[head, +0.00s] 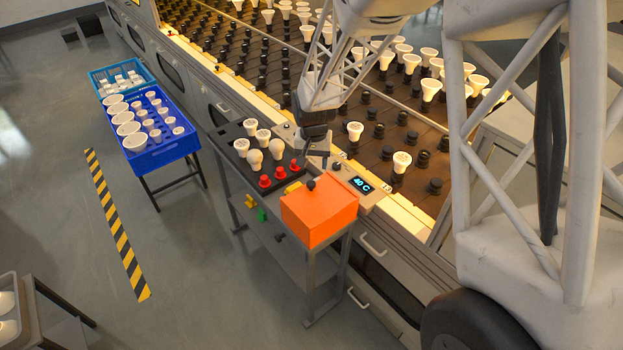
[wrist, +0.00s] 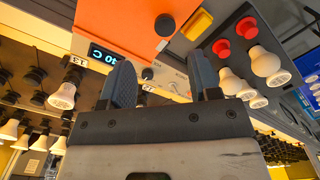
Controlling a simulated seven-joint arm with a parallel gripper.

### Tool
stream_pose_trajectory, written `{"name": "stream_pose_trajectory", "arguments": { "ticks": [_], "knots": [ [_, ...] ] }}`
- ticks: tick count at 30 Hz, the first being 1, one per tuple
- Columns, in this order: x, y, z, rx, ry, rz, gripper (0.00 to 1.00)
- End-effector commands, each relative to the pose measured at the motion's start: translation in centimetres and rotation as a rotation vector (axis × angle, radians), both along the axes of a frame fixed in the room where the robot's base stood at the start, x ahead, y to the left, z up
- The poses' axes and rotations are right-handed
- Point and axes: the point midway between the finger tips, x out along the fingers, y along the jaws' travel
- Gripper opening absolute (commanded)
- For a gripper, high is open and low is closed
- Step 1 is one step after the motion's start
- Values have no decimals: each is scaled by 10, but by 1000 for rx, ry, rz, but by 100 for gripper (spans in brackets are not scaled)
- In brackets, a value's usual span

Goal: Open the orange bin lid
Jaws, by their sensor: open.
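The orange bin (head: 322,218) sits at the near end of a grey cart. Its orange lid (head: 335,187) lies shut on top, with a dark round knob (head: 311,185) near its left side. In the wrist view the orange bin (wrist: 115,22) fills the upper left, and the knob (wrist: 165,25) shows beyond the fingers. My gripper (head: 320,160) is just behind the bin, apart from the knob. In the wrist view my gripper (wrist: 163,78) has its fingers spread with nothing between them.
Red buttons (head: 282,175) and white bulbs (head: 255,158) stand on the cart left of the bin, beside a yellow block (head: 293,187). A display reading 40 C (head: 361,185) is close on the right. The conveyor rack (head: 400,130) holds several bulbs behind.

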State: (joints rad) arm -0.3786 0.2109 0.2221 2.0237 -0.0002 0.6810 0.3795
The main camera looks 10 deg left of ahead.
Motion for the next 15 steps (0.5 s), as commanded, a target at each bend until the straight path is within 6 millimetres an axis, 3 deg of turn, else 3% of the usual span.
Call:
{"name": "stream_pose_trajectory", "arguments": {
  "ticks": [15],
  "knots": [
    [3, 7, -8, -1, 4, 1, 56]
  ]
}}
